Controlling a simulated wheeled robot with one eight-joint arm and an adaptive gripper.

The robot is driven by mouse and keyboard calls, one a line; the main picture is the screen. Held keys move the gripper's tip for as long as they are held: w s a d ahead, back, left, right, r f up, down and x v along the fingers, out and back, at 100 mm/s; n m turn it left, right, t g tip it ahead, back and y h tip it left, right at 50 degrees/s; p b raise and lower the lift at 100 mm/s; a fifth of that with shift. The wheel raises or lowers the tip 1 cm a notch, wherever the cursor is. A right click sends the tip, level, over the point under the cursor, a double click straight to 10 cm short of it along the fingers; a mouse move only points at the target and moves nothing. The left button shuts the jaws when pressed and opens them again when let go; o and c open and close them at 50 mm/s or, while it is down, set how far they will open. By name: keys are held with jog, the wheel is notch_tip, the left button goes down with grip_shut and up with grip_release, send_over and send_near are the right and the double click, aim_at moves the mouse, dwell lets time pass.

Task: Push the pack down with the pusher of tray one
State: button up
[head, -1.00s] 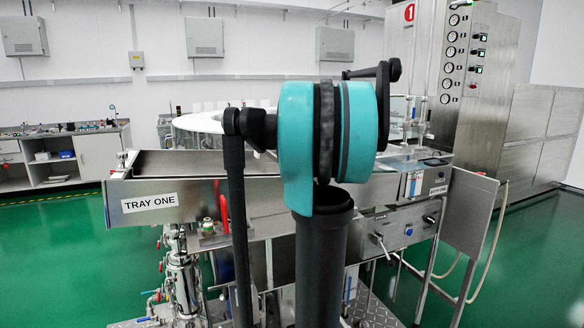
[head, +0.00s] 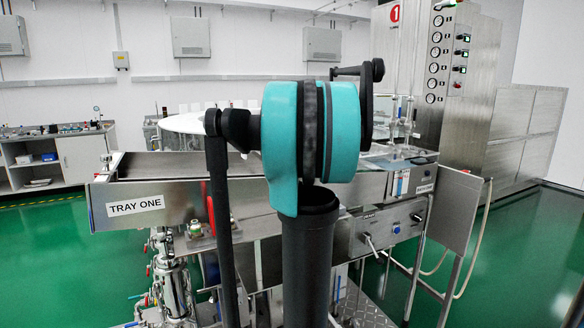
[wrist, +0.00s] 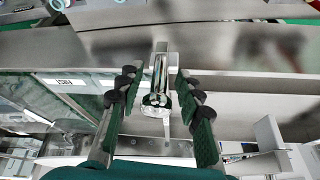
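Tray one (head: 101,207) is a long steel trough with a "TRAY ONE" label, at the left and middle of the head view. In the wrist view my gripper (wrist: 157,82) is open, with its two dark green padded fingers spread apart. A shiny metal handle (wrist: 158,82), which looks like the pusher, shows between the fingers, with a gap on each side. I cannot tell if the handle is level with the fingertips. My arm blocks the middle of the head view, and my gripper is hidden there. I cannot make out a pack in either view.
A control cabinet (head: 434,135) with dials and a red "1" stands behind at the right. A side panel (head: 454,212) and hoses hang at the machine's right end. A white round bowl (head: 190,123) lies behind the tray. Green floor (head: 60,270) is clear at the left.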

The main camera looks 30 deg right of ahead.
jog(key=v, duration=1.1)
jog(key=shift+s, duration=0.1)
